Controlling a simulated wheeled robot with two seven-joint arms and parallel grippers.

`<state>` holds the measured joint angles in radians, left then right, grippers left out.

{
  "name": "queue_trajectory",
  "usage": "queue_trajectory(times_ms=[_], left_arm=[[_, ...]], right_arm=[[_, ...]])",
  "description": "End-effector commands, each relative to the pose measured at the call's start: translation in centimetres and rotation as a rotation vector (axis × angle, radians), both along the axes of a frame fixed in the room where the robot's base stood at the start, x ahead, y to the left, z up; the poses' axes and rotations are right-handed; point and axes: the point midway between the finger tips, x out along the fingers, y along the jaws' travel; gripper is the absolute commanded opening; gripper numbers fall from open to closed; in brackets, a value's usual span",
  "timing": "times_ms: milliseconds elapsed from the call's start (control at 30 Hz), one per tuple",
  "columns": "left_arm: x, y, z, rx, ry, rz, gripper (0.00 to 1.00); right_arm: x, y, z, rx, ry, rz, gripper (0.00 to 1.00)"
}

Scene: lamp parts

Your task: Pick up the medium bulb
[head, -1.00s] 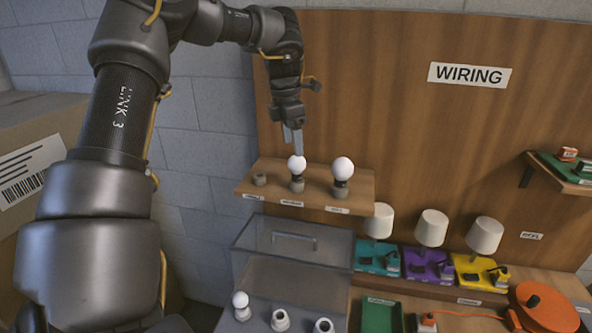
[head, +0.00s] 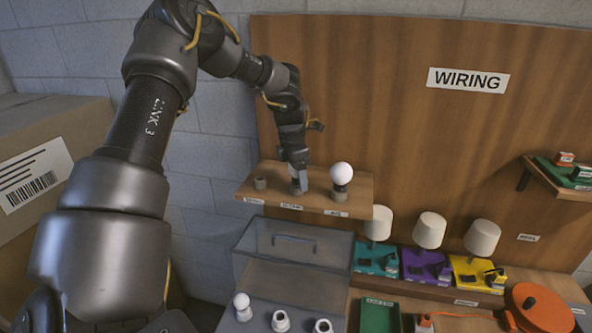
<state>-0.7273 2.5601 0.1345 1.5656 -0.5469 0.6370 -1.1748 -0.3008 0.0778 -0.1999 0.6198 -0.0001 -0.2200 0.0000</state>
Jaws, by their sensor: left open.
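A wooden shelf (head: 355,208) on the board carries three grey holders. The left holder (head: 260,183) is empty. The middle holder (head: 297,190) is where the medium bulb stands, but my left gripper hides the bulb. A larger white bulb (head: 341,173) stands upright in the right holder. My left gripper (head: 299,182) points down over the middle holder, with its fingers at the bulb's height. It is open; whether the fingers touch the bulb cannot be seen. My right gripper is not in view.
The large bulb stands close to the right of my left gripper. A clear lidded box (head: 292,240) sits below the shelf, with a small white bulb (head: 242,301) and two sockets in front. Three lamps with white shades (head: 430,230) stand to the right.

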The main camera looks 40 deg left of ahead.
Motion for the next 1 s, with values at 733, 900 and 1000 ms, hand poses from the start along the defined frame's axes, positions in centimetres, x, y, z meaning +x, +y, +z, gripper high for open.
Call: queue_trajectory(times_ms=[733, 900, 1000], left_arm=[[0.0, 0.0, 0.0, 0.001, 0.000, 0.000, 0.24], [-0.1, 0.1, 0.6, 0.000, -0.001, 0.002, 0.24], [-0.2, 0.3, 1.6, 0.000, -0.002, 0.006, 0.24]], right_arm=[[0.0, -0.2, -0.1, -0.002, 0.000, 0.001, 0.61], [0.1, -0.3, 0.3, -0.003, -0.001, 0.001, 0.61], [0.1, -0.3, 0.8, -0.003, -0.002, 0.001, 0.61]])
